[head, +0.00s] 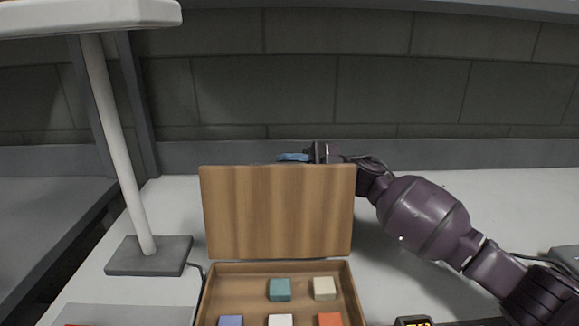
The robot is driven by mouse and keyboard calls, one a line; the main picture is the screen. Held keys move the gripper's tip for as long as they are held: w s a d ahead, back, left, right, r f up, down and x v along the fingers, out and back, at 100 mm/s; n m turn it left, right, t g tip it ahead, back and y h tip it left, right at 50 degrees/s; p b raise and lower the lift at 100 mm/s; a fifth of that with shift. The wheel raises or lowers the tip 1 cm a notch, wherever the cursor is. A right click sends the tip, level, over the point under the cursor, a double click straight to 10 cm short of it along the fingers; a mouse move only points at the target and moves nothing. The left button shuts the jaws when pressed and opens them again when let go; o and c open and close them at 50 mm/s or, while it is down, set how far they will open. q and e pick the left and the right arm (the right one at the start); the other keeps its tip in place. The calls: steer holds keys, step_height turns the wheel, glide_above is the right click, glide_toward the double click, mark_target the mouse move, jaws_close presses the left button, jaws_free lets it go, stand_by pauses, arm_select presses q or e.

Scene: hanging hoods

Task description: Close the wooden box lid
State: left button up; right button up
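The wooden box (262,267) stands on the white table at the bottom centre, cut off by the lower picture edge. Its lid (278,212) is up, standing about upright along the box's far edge. My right arm comes in from the right and reaches around behind the lid. My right gripper (295,157) is behind the lid's top edge; only a blue part and a dark part show above it. Its fingertips are mostly hidden, so I cannot tell whether it touches the lid. My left gripper is not in the picture.
Several coloured blocks lie inside the box, among them a teal one (279,289) and a cream one (324,288). A lamp with a grey base (149,256) stands left of the box. A grey brick wall (300,85) closes off the back.

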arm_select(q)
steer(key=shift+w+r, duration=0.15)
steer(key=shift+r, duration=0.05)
arm_select(e)
steer(key=shift+r, duration=0.3)
jaws_close()
